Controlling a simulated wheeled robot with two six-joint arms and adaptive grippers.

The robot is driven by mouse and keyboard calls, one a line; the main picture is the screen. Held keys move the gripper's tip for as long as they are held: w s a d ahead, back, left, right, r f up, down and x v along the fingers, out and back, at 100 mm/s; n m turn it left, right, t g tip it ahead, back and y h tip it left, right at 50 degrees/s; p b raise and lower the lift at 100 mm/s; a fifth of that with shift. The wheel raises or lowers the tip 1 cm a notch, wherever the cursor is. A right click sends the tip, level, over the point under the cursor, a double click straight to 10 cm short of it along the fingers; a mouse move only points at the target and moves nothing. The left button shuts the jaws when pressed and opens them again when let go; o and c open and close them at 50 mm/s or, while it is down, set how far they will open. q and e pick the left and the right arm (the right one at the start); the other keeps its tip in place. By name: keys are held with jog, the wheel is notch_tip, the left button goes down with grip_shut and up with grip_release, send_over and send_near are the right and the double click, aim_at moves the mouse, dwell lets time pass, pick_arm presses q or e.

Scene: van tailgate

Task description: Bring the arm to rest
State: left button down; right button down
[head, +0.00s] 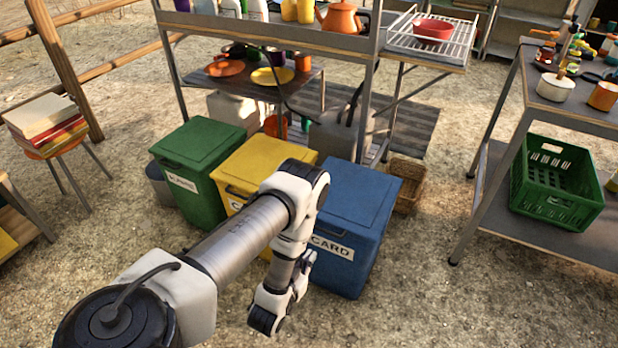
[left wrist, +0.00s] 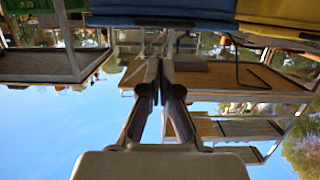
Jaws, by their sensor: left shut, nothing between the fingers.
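My left arm (head: 240,235) reaches in from the lower left in the head view, bends at the elbow and folds back down in front of the blue bin (head: 352,205). Its wrist end (head: 268,312) hangs over the gravel, and the fingers cannot be made out there. In the left wrist view my left gripper (left wrist: 160,72) is shut and empty, its two dark fingers together. That view is upside down, with sky below and bins along the top. My right gripper is in neither view.
A stool with books (head: 48,125) stands left. A green crate (head: 555,185) sits on the right table's lower shelf. Gravel at the front is open.

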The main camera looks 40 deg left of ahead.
pick_arm(q)
jog(key=shift+s+r, duration=0.2)
jog(key=shift+s, duration=0.05)
jog(key=w+d+r+m+g+h, duration=0.1)
jog(key=w+d+r+h, duration=0.1)
jog(key=w+d+r, duration=0.4)
jog(key=s+d+f+g+h, duration=0.1)
jog(key=s+d+f+g, duration=0.1)
jog(key=s+g, duration=0.45)
jog(key=s+d+f+m+g, duration=0.1)
jog(key=s+d+f+g, duration=0.15)
jog(key=s, duration=0.75)
jog(key=s+d+f+g+h, duration=0.1)
jog(key=s+f+g, duration=0.3)
jog(key=s, duration=0.5)
notch_tip(320, 180, up, 19)
jog(key=g+p, duration=0.1)
jog(key=p, duration=1.6)
jog(key=shift+s+f, duration=0.2)
